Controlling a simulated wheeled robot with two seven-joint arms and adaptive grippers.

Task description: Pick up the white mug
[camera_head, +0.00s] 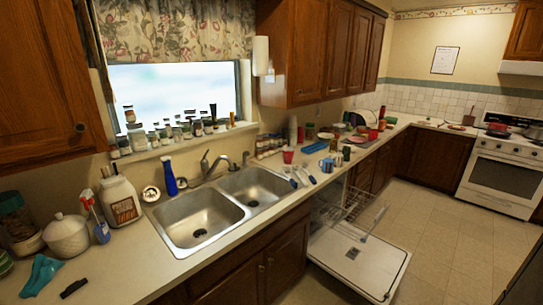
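Right of the sink, a blue mug (327,165) and a red cup (288,155) stand on the counter among small clutter. Items there are too small to tell apart fully. Neither of my grippers is in view.
A double steel sink (200,220) is set in the counter. A blue bottle (170,178), a white labelled jug (120,202), a spray bottle (99,220) and a teal cloth (41,275) are around its left. The dishwasher door (350,262) hangs open, low over the floor.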

